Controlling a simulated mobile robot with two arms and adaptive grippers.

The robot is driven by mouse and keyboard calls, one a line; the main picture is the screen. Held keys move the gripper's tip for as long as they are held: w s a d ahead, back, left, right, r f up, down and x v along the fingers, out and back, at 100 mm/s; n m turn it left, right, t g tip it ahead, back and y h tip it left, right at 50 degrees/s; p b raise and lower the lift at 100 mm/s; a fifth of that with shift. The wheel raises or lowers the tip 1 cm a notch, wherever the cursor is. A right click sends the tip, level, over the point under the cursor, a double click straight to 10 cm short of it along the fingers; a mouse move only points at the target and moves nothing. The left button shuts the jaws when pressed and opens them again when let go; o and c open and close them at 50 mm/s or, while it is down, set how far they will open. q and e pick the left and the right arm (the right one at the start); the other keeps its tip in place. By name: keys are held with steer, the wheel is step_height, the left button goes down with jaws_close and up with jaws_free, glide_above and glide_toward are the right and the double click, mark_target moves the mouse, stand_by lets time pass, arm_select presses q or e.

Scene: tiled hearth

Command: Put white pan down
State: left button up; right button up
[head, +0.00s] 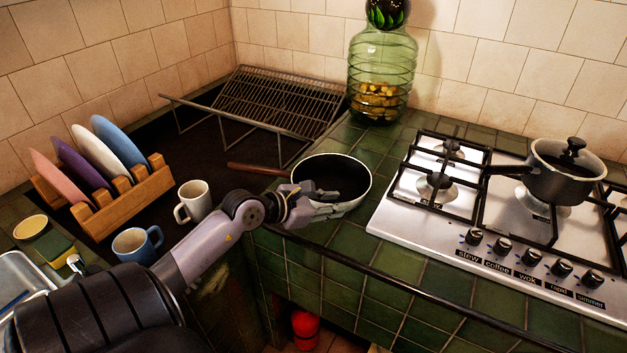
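The white pan (362,195) has a white rim, a dark inside and a brown handle (258,170) pointing left. It is at the front of the green tiled counter, left of the hob. My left gripper (325,203) is at the pan's near side, with one finger over the inside and one outside, shut on the rim. The fingers hide part of the near wall. I cannot tell whether the pan's base touches the tiles. My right gripper is not in view.
The hob (415,208) carries a dark pot (562,185). A green glass jar (381,75) stands behind the pan, and a wire rack (275,100) behind left. A plate rack (125,205), a white mug (193,201) and a blue mug (135,246) are left. Bare tiles (375,140) lie between pan and jar.

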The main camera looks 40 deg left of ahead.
arm_select(q)
steer(key=v, duration=0.7)
steer(key=shift+s, duration=0.15)
stand_by(0.3)
